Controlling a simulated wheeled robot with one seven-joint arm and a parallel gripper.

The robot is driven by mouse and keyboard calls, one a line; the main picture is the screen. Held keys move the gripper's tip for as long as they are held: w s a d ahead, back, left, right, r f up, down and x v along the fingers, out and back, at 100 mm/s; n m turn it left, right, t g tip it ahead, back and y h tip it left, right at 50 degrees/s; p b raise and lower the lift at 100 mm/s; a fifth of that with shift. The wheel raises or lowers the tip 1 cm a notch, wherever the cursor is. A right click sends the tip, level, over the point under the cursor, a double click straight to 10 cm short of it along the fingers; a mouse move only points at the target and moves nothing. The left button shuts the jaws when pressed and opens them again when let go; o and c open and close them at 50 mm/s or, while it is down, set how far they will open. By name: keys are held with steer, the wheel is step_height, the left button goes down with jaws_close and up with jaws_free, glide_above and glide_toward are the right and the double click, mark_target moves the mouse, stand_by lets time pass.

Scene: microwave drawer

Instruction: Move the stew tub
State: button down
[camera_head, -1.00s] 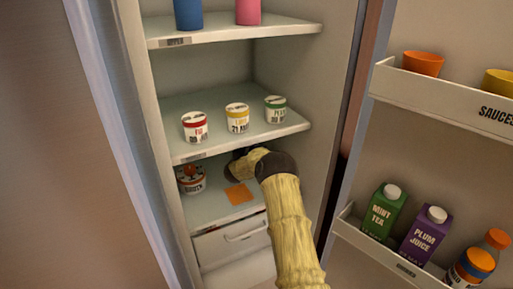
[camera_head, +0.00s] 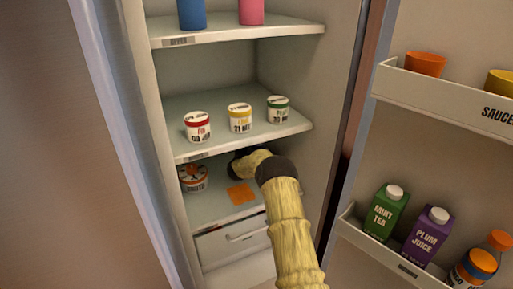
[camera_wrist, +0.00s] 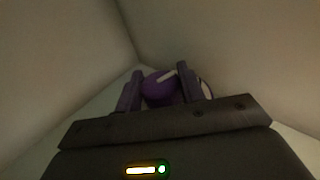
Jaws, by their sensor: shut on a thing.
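In the wrist view my gripper (camera_wrist: 160,82) is shut on a purple round-topped thing (camera_wrist: 158,92) with a pale bar across it. Its label does not show, so I cannot tell whether it is the stew tub. In the head view my gripper reaches to the back of the lower shelf (camera_head: 213,211), under the middle shelf, and its fingers and the held thing are hidden. A white tub (camera_head: 194,181) with an orange-brown top stands at the left of the lower shelf, its label too small to read.
An orange square (camera_head: 241,194) lies on the lower shelf. Red-, yellow- and green-rimmed tubs (camera_head: 198,128) stand on the middle shelf above my arm. A drawer (camera_head: 232,240) is below. The open door at right holds cartons (camera_head: 385,212) and cups in racks.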

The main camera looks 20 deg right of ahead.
steer(key=shift+w+a+b, duration=0.3)
steer(key=shift+w+a, duration=0.1)
steer(key=shift+a, duration=0.35)
steer(key=shift+w+a+b, duration=0.3)
steer(key=shift+w+a, duration=0.05)
steer(key=shift+a, duration=0.4)
steer(key=shift+w+a, duration=0.35)
steer(key=shift+a, duration=0.4)
steer(key=c, duration=0.8)
jaws_free()
steer(key=shift+a, duration=0.1)
steer(key=shift+s, duration=0.1)
steer(key=v, duration=1.7)
steer(key=shift+a+f, duration=0.1)
steer(key=shift+a, duration=0.05)
